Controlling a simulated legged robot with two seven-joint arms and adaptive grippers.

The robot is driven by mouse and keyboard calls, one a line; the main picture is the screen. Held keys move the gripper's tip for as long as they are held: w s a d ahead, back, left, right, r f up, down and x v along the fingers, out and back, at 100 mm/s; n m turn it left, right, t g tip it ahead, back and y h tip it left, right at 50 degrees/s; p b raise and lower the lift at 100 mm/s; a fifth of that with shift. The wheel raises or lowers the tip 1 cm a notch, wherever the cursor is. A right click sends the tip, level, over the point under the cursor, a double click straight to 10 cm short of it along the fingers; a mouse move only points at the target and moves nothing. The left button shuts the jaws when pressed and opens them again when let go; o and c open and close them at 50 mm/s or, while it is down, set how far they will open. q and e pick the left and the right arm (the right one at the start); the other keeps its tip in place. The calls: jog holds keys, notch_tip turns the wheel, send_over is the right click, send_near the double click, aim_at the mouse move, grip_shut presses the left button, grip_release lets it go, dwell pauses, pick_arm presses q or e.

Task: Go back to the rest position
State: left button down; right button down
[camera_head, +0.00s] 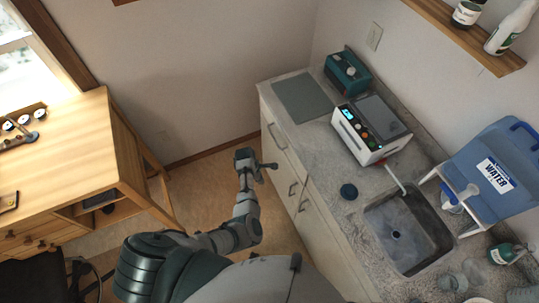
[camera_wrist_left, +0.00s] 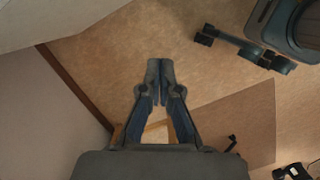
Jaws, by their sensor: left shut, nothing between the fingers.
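My left gripper (camera_head: 268,167) is in the head view, held out over the floor between the wooden desk and the counter. It is near the front of the white cabinet doors but looks apart from them. In the left wrist view the same gripper (camera_wrist_left: 160,68) has its two fingers together, with nothing between them, above the brown floor. My right gripper is not in either view.
A wooden desk (camera_head: 60,150) stands at the left. A stone counter (camera_head: 318,152) at the right carries a white device (camera_head: 362,135), a teal box (camera_head: 347,73), a sink (camera_head: 405,238) and a blue water container (camera_head: 497,172). The floor between is clear.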

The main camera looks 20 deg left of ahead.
pick_arm(q)
jog(key=s+a+f+m+y+b, duration=0.25)
jog(key=s+f+m, duration=1.05)
jog(key=s+f, duration=0.7)
jog(key=s+f+m, duration=0.4)
jog(key=s+m, duration=0.1)
jog(key=s, duration=0.8)
jog(key=s+f+m, duration=0.5)
jog(key=s, duration=0.7)
jog(key=shift+s+a+f+m, duration=0.15)
jog(key=shift+s+m, duration=0.25)
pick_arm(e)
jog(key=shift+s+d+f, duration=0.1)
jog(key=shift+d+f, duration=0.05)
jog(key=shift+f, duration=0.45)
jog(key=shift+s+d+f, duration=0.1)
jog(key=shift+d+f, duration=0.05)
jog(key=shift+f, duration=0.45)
pick_arm(q)
jog(key=shift+a, duration=0.1)
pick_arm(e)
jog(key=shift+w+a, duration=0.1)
pick_arm(q)
jog(key=shift+w, duration=0.1)
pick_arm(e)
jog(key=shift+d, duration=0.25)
